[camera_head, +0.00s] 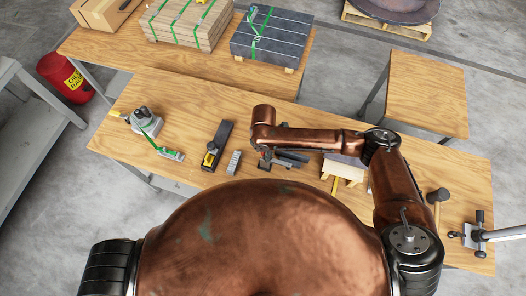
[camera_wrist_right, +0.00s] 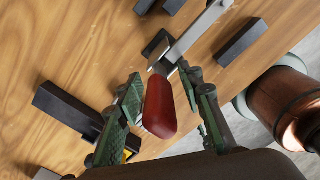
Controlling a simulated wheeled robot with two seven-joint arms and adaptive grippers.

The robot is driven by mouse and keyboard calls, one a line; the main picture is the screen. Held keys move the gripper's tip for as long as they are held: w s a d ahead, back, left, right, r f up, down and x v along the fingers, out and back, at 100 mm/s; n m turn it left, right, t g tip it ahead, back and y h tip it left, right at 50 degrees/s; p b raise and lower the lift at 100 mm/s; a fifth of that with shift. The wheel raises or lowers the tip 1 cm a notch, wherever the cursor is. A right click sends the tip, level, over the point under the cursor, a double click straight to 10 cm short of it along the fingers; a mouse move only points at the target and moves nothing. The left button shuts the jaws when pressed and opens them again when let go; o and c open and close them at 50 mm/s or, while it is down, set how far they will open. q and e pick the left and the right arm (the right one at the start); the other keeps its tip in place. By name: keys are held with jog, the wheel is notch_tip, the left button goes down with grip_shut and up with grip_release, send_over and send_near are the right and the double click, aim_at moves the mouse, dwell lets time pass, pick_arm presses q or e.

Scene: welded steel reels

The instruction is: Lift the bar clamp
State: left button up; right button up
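The bar clamp shows in the right wrist view with a red handle (camera_wrist_right: 160,106) and a bare steel bar (camera_wrist_right: 196,36) running up to the right. It lies over the wooden table. My right gripper (camera_wrist_right: 162,80) is open, with one green-padded finger on each side of the red handle; a gap shows on the right side, and contact on the left is unclear. In the head view, my right gripper (camera_head: 266,157) is low over the middle of the workbench (camera_head: 190,107), partly hidden by my copper forearm. My left gripper is not in view.
Dark blocks (camera_wrist_right: 66,110) lie near the clamp. Left of it are a black tool (camera_head: 217,146), a grey block (camera_head: 234,162) and a green-strapped tool (camera_head: 147,122). Right are a small wooden stand (camera_head: 343,170) and a mallet (camera_head: 438,198). Strapped stacks (camera_head: 270,37) stand behind.

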grip_shut()
dwell(0.5)
